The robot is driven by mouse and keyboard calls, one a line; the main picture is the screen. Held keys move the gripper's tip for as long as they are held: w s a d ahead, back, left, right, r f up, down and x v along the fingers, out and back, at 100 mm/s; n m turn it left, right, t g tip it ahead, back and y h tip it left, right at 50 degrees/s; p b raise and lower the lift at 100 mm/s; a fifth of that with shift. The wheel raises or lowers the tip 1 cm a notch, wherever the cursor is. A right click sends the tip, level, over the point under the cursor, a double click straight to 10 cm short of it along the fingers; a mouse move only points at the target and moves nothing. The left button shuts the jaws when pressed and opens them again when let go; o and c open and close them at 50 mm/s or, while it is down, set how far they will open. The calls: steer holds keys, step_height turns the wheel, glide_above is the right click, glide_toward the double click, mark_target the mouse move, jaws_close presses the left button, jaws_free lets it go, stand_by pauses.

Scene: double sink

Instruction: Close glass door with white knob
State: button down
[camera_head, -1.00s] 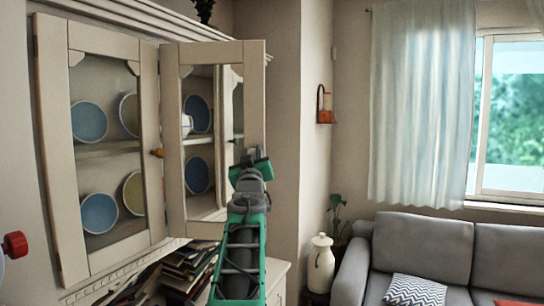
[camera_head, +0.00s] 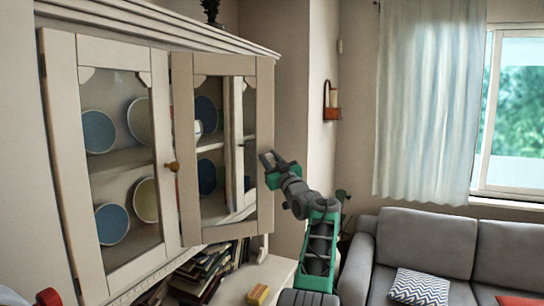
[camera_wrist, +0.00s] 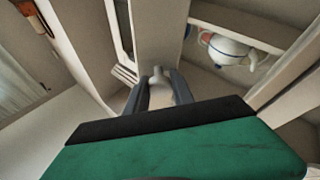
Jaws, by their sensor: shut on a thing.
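The cream glass door (camera_head: 264,130) is the right-hand panel of the cabinet. It stands partly swung out, with shelves and dishes showing through its pane. My gripper (camera_head: 268,160) is at the door's right edge, with my arm reaching up from the lower right. In the wrist view, my gripper (camera_wrist: 157,88) is shut around a small whitish knob (camera_wrist: 157,74) in front of a pale door post. The knob is hidden in the head view.
The left cabinet door (camera_head: 62,150) has a brown knob (camera_head: 172,166) near its edge. Books (camera_head: 203,268) and a yellow block (camera_head: 258,294) lie on the ledge below. A white teapot (camera_wrist: 232,48) sits on a shelf. A grey sofa (camera_head: 425,240) stands at right.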

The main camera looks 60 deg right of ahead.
stand_by(0.3)
steer(key=c, duration=1.1)
jaws_free()
steer(key=shift+a+f, duration=0.1)
steer(key=b+v, duration=0.5)
steer(key=v, duration=0.2)
steer(key=shift+s+a+b, duration=0.1)
steer(key=shift+s+b, duration=0.2)
steer(key=shift+b, duration=0.1)
